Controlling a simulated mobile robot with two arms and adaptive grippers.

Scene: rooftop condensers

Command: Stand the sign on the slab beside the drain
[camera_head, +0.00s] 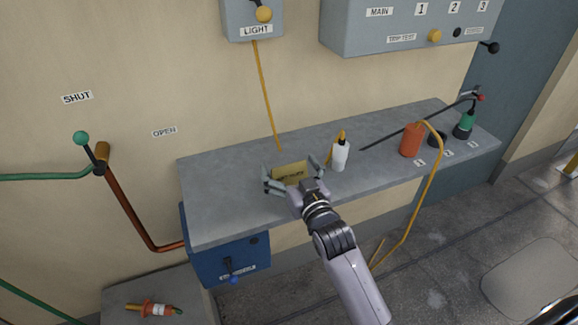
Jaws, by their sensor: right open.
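A small yellow sign (291,172) with dark lettering is on the grey bench top, near its middle. My right gripper (290,167) is open, with one finger at each side of the sign. I cannot tell whether the fingers touch it. A pale slab with rounded corners (535,284) lies in the dark paved floor at the lower right and is bare. I cannot make out a drain for certain; a dark curved shape (560,314) is cut off at the bottom right corner. My left gripper is out of view.
Right of the sign, the grey bench (225,180) holds a white bottle (340,155), an orange canister (411,140) with a yellow hose, and a green bottle (467,122). A blue box (228,259) is below the bench. An orange-and-white item (150,309) lies on a low block.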

